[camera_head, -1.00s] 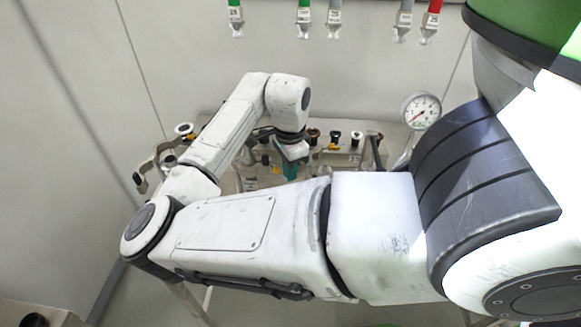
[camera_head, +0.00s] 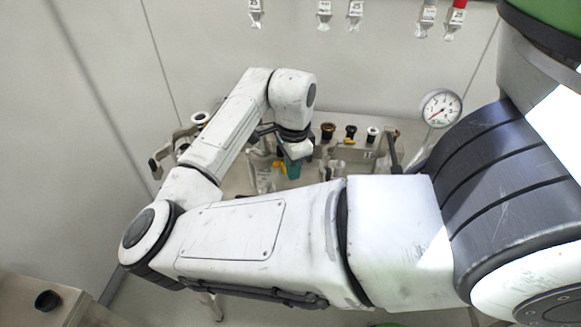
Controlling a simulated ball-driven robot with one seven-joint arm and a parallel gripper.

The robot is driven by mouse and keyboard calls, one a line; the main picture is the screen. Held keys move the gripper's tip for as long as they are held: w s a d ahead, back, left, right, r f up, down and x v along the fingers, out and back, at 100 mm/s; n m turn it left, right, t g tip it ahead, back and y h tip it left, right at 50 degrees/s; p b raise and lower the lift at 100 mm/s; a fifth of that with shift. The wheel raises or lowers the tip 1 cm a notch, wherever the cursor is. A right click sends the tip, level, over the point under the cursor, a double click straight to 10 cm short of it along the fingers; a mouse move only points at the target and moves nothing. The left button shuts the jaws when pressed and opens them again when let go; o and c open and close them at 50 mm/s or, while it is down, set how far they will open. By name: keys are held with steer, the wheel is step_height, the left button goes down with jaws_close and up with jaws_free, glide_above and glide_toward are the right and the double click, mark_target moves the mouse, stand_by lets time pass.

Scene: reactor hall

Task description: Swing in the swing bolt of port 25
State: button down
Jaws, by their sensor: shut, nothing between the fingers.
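My gripper (camera_head: 293,168) hangs at the end of my folded white arm, over the front of the port bench (camera_head: 345,170). Only its lower part shows, with a teal piece at the tip; the fingers are small and partly hidden. It appears shut and empty. Several ports with dark, brown and white caps stand along the bench, among them a brown one (camera_head: 327,131) and a white one (camera_head: 372,133). My arm covers much of the bench's left part. I cannot tell which port is 25, and its swing bolt cannot be picked out.
A pressure gauge (camera_head: 440,108) stands at the bench's right end, beside a dark upright lever (camera_head: 394,155). A beige box with a black knob (camera_head: 47,300) is at the lower left.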

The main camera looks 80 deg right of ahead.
step_height(320, 180, up, 7)
steer(key=p, duration=0.2)
stand_by(0.4)
steer(key=c, duration=1.8)
jaws_free()
